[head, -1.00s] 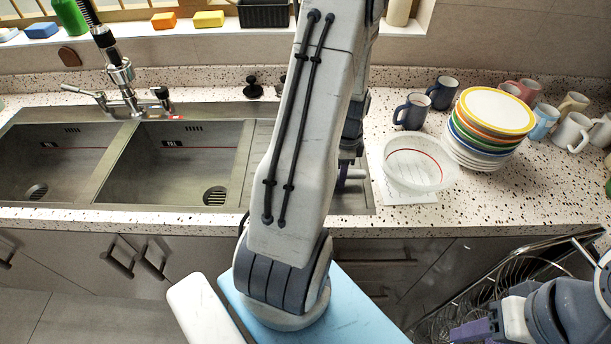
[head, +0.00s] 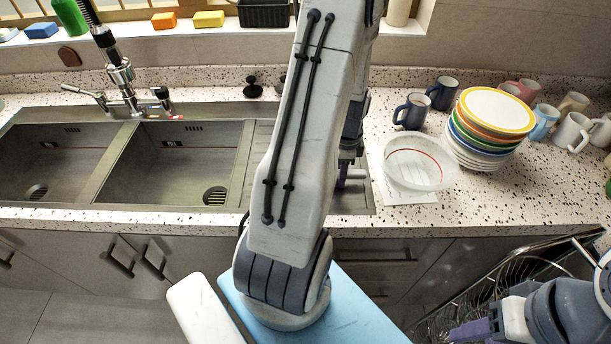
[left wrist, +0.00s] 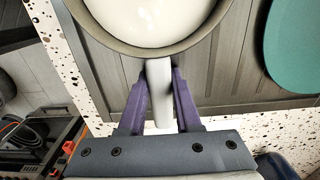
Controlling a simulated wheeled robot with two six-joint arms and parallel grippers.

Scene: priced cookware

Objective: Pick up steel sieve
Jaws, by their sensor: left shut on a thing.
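My left gripper (left wrist: 160,97) is shut on the pale straight handle (left wrist: 161,100) of a round, pan-like vessel. The handle lies between the two purple fingers. The vessel has a grey-brown rim (left wrist: 150,51) and a smooth, pale inside (left wrist: 150,18). I can make out no mesh, so I cannot tell whether it is the steel sieve. It is over or on the grooved drainboard; I cannot tell which. In the head view my left arm hides the vessel, and the left gripper (head: 345,178) shows only partly. My right gripper (head: 470,331) is at the lower right, partly out of view.
The double sink (head: 165,165) is left of my arm. A translucent bowl (head: 418,165) stands on the right counter, with stacked plates (head: 490,125) and several mugs beyond. A teal round thing (left wrist: 293,45) lies right of the vessel. A wire rack (head: 500,290) is at lower right.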

